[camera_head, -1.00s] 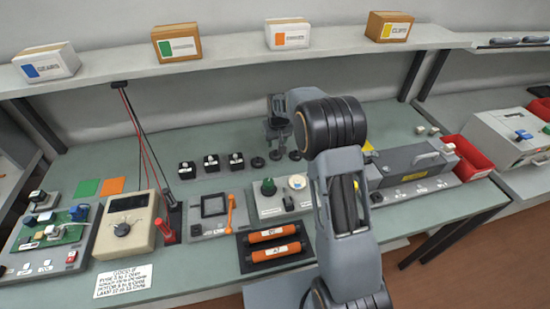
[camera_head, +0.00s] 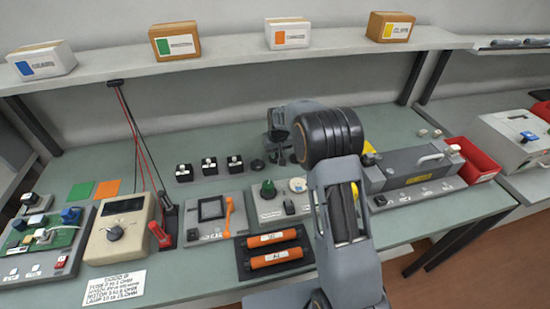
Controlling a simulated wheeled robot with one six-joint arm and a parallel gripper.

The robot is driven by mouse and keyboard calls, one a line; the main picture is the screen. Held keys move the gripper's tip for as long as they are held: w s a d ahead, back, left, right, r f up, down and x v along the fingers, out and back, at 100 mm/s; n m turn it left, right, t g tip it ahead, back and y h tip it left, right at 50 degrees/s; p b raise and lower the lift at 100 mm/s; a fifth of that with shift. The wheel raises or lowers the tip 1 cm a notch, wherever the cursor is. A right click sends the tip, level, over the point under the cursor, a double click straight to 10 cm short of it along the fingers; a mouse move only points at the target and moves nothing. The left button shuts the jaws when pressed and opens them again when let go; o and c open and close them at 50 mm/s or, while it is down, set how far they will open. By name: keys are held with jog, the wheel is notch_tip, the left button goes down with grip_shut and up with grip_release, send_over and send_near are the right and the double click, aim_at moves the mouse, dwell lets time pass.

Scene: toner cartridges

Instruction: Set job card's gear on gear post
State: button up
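A dark round gear-like disc (camera_head: 257,164) lies on the green bench mat behind the middle devices. Other dark discs beside it, to its right, are mostly covered by my gripper. My gripper (camera_head: 278,153) points down right over these discs, close to the mat; its fingers are small and partly hidden by my arm, so I cannot see whether they are open or hold a disc. A white printed card (camera_head: 113,286) lies at the front left, its text about fuse, motor and lamp ohms. I cannot pick out a job card naming a gear, or the gear post.
Small black switch-like blocks (camera_head: 209,166) stand left of the discs. A long grey machine (camera_head: 415,172) and a red bin (camera_head: 475,160) are at the right. A shelf hangs above.

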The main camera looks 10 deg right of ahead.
jog(key=c, duration=0.4)
jog(key=shift+o, duration=0.2)
jog(key=shift+r+p, duration=0.65)
jog(key=shift+r, duration=0.4)
dwell(0.4)
